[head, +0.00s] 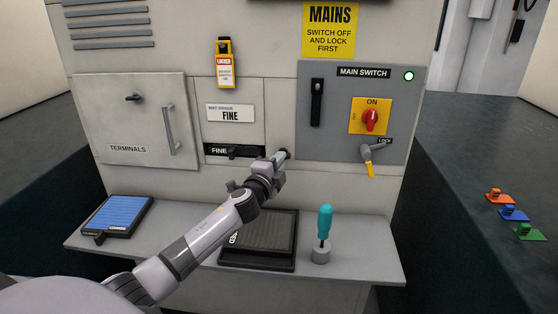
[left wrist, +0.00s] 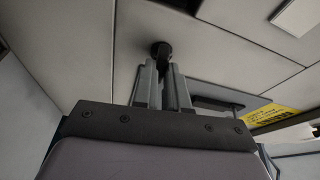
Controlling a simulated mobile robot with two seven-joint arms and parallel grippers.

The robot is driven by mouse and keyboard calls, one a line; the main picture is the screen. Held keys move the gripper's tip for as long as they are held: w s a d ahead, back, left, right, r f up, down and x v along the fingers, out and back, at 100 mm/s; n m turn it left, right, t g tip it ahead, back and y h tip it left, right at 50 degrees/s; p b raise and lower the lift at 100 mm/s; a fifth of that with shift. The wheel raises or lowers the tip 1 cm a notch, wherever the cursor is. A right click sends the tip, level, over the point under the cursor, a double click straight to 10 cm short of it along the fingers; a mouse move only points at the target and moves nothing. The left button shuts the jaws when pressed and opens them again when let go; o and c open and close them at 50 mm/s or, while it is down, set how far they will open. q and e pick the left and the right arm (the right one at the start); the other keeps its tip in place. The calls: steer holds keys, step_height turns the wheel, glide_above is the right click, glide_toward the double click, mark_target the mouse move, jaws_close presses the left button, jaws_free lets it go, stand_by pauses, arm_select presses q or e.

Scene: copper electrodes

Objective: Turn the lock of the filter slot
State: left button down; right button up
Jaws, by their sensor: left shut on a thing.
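The filter slot (head: 220,150) is a black strip marked FINE, with a dark handle, low on the grey cabinet front. The lock, a small dark knob (left wrist: 160,48), sits on a pale panel in the left wrist view. In the head view it is mostly hidden by my gripper, just right of the slot. My left gripper (head: 281,157) reaches up to it from the lower left. Its fingers (left wrist: 165,75) are shut on the knob. Which way the lock is turned cannot be told. My right gripper is not in view.
A grey shelf (head: 362,240) below holds a blue filter (head: 118,215), a dark tray (head: 285,264) and a teal screwdriver (head: 325,221) in a holder. To the right is the main switch panel (head: 340,130) with a red knob (head: 370,120) and a yellow-tagged lever (head: 369,155).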

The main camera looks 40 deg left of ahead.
arm_select(q)
steer(key=c, duration=1.1)
jaws_free()
steer(key=shift+c, duration=0.2)
steer(key=s+d, duration=0.3)
steer(key=s, duration=0.2)
steer(key=v, duration=0.7)
steer(key=shift+b, duration=0.45)
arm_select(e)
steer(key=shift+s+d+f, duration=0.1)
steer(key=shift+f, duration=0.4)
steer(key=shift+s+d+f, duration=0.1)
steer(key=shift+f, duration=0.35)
arm_select(q)
steer(key=shift+s, duration=0.2)
